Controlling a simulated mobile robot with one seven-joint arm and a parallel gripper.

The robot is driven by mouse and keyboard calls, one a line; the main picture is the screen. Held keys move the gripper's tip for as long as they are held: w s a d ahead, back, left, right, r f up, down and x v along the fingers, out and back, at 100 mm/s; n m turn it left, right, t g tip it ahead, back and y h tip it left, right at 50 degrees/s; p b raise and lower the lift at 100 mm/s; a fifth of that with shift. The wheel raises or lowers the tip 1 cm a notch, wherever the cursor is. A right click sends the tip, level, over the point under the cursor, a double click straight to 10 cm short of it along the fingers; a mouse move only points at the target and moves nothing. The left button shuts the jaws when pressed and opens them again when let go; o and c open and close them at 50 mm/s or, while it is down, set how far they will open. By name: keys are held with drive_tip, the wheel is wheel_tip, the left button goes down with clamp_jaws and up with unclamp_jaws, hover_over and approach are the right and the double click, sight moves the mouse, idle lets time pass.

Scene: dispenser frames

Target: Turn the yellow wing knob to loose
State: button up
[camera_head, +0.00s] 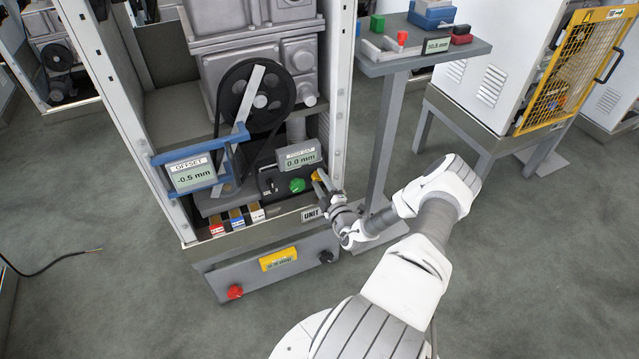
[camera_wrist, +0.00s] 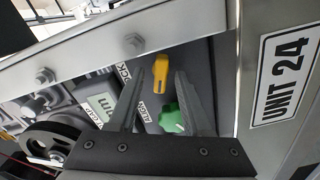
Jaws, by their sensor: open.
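The yellow wing knob (camera_wrist: 160,66) shows in the wrist view, just past and between the fingertips of my gripper (camera_wrist: 159,80). In the head view the knob (camera_head: 316,175) is at the right end of the dark control block, partly hidden by my gripper (camera_head: 321,184). My gripper is open with nothing in its jaws. I cannot tell whether a fingertip touches the knob. A green knob (camera_head: 297,185) is to the left of the yellow one; it also shows in the wrist view (camera_wrist: 171,118), near the right finger.
A display reading 0.0 mm (camera_head: 300,157) sits above the knobs. A blue bracket with an offset display reading -0.5 mm (camera_head: 193,174) is left. The cabinet's right post (camera_head: 339,95) and lower edge with the UNIT 24 plate (camera_wrist: 286,77) are close to my gripper.

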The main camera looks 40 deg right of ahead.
drive_tip(key=shift+w, duration=0.1)
clamp_jaws()
idle(0.3)
drive_tip(key=shift+n+p, duration=0.65)
drive_tip(key=shift+n, duration=0.55)
drive_tip(key=shift+f+n+p, duration=0.1)
drive_tip(key=shift+n+p, duration=0.25)
drive_tip(key=shift+n, duration=0.75)
unclamp_jaws()
